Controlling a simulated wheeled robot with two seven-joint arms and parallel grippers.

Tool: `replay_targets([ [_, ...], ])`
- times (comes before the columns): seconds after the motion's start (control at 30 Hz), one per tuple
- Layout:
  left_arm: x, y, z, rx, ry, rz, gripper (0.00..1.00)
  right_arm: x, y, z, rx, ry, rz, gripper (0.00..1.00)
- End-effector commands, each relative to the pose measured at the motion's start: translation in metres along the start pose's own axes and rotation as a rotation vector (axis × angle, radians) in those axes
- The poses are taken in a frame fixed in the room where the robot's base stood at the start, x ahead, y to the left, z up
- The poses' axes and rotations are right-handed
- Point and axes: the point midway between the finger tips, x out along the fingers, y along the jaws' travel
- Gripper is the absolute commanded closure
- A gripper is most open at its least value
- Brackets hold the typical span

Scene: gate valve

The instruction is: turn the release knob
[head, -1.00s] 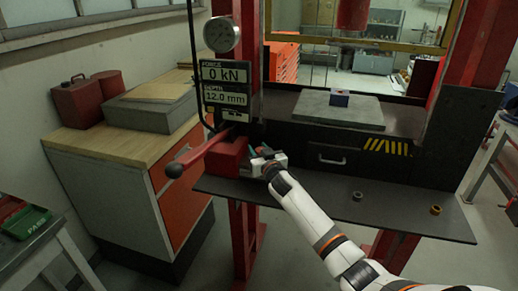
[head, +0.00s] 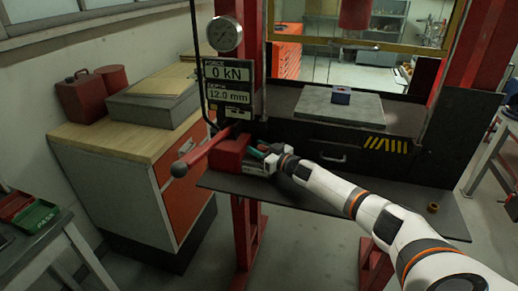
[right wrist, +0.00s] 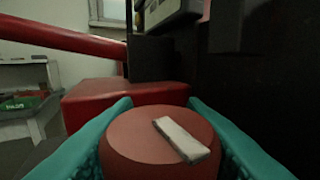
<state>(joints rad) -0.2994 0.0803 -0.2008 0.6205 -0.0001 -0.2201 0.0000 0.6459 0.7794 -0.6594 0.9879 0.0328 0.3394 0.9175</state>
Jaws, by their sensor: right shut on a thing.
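The release knob (right wrist: 158,140) is a round red disc with a pale raised bar lying slantwise on its face. In the right wrist view it sits in front of the red pump block (right wrist: 140,98). My right gripper (head: 262,152) has its teal fingers on both sides of the knob, shut on it. In the head view the gripper is at the right side of the red block, and the knob is hidden there. My left gripper is not in view.
A red lever (head: 205,153) slants out to the left from the block. The gauge (head: 225,34) and display (head: 227,82) stand above; the display reads 0 kN and 12.0 mm. A dark shelf (head: 225,183) lies below. A brass ring (head: 433,208) rests on it at the right.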

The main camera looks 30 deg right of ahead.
Motion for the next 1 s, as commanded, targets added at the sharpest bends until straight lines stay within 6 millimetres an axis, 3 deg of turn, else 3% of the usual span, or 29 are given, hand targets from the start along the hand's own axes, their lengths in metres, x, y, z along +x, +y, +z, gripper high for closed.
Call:
replay_targets([
  [0.3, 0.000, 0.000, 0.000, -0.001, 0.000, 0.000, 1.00, 0.000, -0.001, 0.001, 0.000, 0.000, 0.000, 0.85],
  [0.33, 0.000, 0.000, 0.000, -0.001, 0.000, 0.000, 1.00, 0.000, 0.000, 0.001, 0.000, 0.000, 0.000, 0.57],
  [0.43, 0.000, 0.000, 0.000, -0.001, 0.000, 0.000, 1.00, 0.000, 0.000, 0.000, 0.000, 0.000, 0.000, 0.41],
  [0.77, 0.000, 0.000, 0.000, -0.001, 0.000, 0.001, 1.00, -0.002, 0.000, 0.000, 0.000, 0.000, 0.001, 0.41],
  [1.0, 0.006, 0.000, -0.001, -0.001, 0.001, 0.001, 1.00, -0.030, -0.001, -0.003, -0.003, 0.004, 0.001, 0.41],
])
